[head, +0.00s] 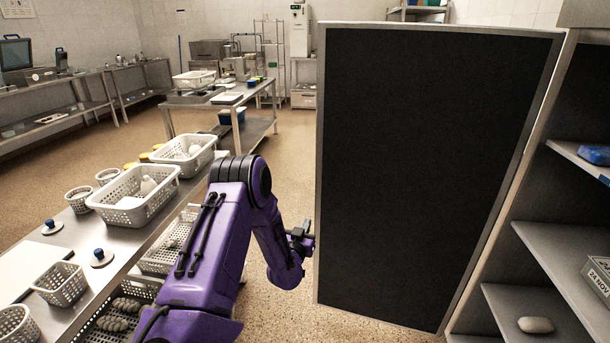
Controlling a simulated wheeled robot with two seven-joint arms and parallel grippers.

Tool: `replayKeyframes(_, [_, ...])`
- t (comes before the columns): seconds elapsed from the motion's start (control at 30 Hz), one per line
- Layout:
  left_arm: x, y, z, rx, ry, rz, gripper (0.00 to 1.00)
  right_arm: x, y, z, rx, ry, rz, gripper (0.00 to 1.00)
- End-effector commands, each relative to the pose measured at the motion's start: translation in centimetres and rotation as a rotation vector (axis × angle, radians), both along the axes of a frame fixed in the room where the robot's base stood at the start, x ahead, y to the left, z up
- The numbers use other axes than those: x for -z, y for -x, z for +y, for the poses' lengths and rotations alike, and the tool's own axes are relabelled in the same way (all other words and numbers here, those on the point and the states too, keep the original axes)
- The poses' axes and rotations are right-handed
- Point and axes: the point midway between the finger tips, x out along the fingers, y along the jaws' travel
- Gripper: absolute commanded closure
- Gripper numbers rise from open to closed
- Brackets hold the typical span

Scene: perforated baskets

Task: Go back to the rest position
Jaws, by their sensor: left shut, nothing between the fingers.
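My left arm, purple, comes in from the bottom left of the head view and bends down at its elbow. My left gripper (304,236) is shut and empty. In the picture it is right beside the left edge of a large dark panel (420,180) with a pale frame; I cannot tell whether they touch. My right gripper is not in view.
A steel table (90,238) on the left bears white perforated baskets (137,209), with more baskets below. Shelves (560,250) stand at the right, holding a blue item (594,154) and a box (598,277). Tan floor (290,150) is open beyond my arm.

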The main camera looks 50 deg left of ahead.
Motion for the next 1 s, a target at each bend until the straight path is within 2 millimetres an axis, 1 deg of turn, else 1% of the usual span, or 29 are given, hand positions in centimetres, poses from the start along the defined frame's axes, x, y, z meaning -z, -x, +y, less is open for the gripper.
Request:
replayKeyframes(0.03, [0.0,0.4,-0.2,-0.001,0.001,0.001,1.00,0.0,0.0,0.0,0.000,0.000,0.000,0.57])
replayKeyframes(0.13, [0.0,0.7,-0.5,0.000,0.000,0.000,1.00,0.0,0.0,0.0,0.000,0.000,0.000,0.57])
replayKeyframes(0.4, [0.0,0.5,-0.6,0.003,0.002,-0.001,1.00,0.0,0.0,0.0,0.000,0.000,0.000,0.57])
replayKeyframes(0.47, [0.1,0.5,-0.7,0.006,0.028,-0.011,1.00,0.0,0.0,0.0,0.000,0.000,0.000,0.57])
replayKeyframes(0.5, [0.8,0.8,-0.8,-0.002,0.081,-0.010,1.00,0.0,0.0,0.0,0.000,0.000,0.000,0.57])
replayKeyframes(0.53, [2.0,1.5,-1.3,-0.020,0.153,0.004,1.00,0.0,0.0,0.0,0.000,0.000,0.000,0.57])
replayKeyframes(0.57, [3.2,1.9,-2.7,-0.030,0.230,0.024,1.00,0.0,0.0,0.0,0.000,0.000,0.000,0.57])
replayKeyframes(0.6, [5.0,2.6,-5.1,-0.035,0.322,0.068,1.00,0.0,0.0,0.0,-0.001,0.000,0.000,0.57])
replayKeyframes(0.67, [8.1,4.3,-9.2,-0.039,0.443,0.162,1.00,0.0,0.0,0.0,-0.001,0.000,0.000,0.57])
replayKeyframes(0.7, [10.1,6.0,-12.0,-0.045,0.510,0.237,1.00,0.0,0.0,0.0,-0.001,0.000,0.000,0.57])
replayKeyframes(0.77, [12.8,9.0,-15.9,-0.058,0.587,0.354,1.00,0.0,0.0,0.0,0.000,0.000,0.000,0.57])
replayKeyframes(0.8, [14.3,11.4,-18.2,-0.068,0.626,0.438,1.00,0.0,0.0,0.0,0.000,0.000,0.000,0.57])
replayKeyframes(0.87, [16.2,15.2,-21.4,-0.084,0.667,0.563,1.00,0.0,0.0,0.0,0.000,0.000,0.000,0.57])
replayKeyframes(0.9, [17.2,17.9,-23.2,-0.092,0.680,0.646,1.00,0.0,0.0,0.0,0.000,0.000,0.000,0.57])
replayKeyframes(0.97, [18.2,21.7,-25.3,-0.097,0.682,0.761,1.00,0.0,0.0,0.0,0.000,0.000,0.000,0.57])
replayKeyframes(1.0, [18.7,23.9,-26.4,-0.094,0.673,0.829,1.00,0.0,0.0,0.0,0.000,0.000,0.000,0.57])
